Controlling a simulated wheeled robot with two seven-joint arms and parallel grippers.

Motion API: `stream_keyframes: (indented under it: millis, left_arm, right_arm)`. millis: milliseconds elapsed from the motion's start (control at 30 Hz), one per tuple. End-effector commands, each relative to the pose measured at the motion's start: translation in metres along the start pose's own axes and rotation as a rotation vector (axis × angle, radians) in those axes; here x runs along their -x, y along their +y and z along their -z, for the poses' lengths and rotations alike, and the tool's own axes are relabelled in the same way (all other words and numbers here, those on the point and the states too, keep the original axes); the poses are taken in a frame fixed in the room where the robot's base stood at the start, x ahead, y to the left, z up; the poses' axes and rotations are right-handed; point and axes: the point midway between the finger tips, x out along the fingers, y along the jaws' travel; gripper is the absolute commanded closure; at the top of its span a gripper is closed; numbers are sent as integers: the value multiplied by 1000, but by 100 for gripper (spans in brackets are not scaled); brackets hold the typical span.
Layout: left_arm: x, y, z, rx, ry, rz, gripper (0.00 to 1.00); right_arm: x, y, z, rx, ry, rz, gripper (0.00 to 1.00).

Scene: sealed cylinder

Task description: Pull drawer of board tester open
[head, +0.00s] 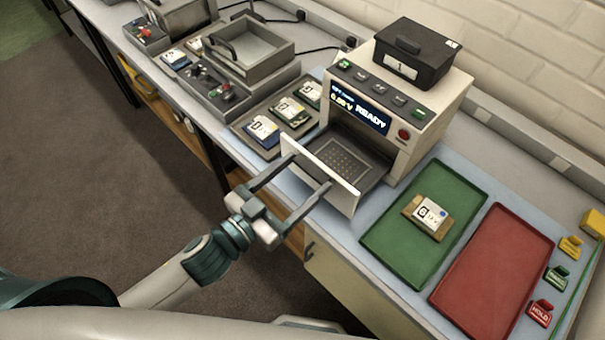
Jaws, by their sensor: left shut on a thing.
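The board tester (432,118) is a cream box with a lit display (360,108) reading "READY". Its drawer (345,165) is out toward me, showing a dark, dotted bed with no board on it. The drawer's pale front panel (345,196) faces my left gripper (311,171). The left gripper's two long fingers reach to this panel, set wide apart, and are shut on the drawer front; the exact contact is partly hidden. My right gripper is not in view.
A green tray (400,245) holding a board (430,213) and a red tray (490,270) lie to the right. A board rack (268,138) and open grey boxes (250,65) stand to the left. A black case (418,50) sits on the tester.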

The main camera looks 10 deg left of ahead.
Motion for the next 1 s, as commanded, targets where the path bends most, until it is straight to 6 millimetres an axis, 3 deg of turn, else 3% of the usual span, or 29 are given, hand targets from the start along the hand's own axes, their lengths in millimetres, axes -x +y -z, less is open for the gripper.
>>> stream_keyframes:
  millis: [67,100,167,733,1000]
  left_arm:
    - [0,0,0,0,0,0,70]
    - [0,0,0,-1,0,0,25]
    - [0,0,0,-1,0,0,11]
    - [1,0,-1,0,-1,0,11]
    - [20,0,-3,0,-1,1,11]
  right_arm:
    - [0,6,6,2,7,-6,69]
    - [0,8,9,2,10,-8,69]
    - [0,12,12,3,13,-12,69]
    - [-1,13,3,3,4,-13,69]
    - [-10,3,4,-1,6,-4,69]
